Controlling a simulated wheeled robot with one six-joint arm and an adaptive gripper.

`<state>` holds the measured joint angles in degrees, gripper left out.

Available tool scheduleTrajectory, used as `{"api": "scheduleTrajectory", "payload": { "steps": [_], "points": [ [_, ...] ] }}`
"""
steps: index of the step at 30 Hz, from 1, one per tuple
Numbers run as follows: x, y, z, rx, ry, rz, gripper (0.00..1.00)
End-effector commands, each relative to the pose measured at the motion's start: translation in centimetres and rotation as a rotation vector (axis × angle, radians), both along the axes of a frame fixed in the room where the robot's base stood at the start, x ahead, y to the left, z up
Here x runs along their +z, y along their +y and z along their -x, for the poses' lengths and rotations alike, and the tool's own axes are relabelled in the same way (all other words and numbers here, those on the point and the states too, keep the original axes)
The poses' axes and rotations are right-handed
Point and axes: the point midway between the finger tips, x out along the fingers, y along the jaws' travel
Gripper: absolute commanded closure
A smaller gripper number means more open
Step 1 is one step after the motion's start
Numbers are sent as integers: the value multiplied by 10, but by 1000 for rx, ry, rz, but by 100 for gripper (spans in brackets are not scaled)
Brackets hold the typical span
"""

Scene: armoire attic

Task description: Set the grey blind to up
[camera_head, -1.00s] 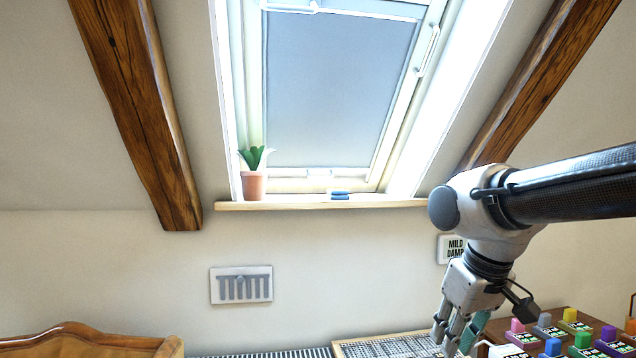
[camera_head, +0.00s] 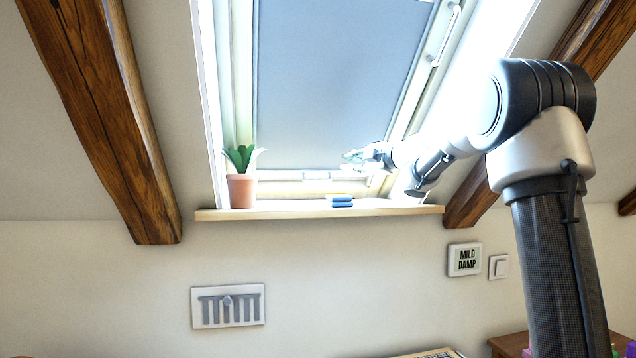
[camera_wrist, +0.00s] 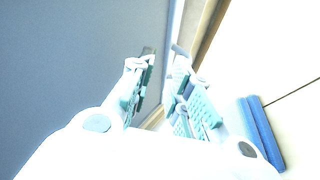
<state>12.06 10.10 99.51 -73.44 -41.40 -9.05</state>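The grey blind (camera_head: 325,80) hangs down over the slanted roof window and covers almost all of its visible pane. Its pale bottom bar (camera_head: 317,175) lies just above the window's lower frame. In the wrist view the blind (camera_wrist: 70,60) fills the left side. My gripper (camera_head: 352,157) is near the blind's lower right corner, in front of the cloth. In the wrist view its fingers (camera_wrist: 160,90) are apart, with no object seen between them. Glare washes out the fingertips, so I cannot tell whether they touch the blind or bar.
The wooden sill (camera_head: 290,212) holds a potted plant (camera_head: 242,190) at the left and a blue item (camera_head: 341,201) below my gripper. A window handle (camera_head: 447,35) is on the right frame.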

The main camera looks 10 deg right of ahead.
Motion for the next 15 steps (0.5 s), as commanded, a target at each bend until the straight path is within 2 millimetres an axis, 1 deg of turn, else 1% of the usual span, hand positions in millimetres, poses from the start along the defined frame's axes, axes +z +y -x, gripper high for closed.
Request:
{"api": "scheduleTrajectory", "payload": {
  "steps": [1,3,6,9,11,15],
  "points": [
    [-13,10,-11,88,-9,42,81],
    [-26,24,-17,196,-19,88,81],
    [-40,36,-19,291,-22,124,81],
    [-46,45,-23,330,-23,138,81],
    [-47,51,-27,336,-23,139,81],
    [-51,68,-44,334,-23,138,81]
  ]
}}
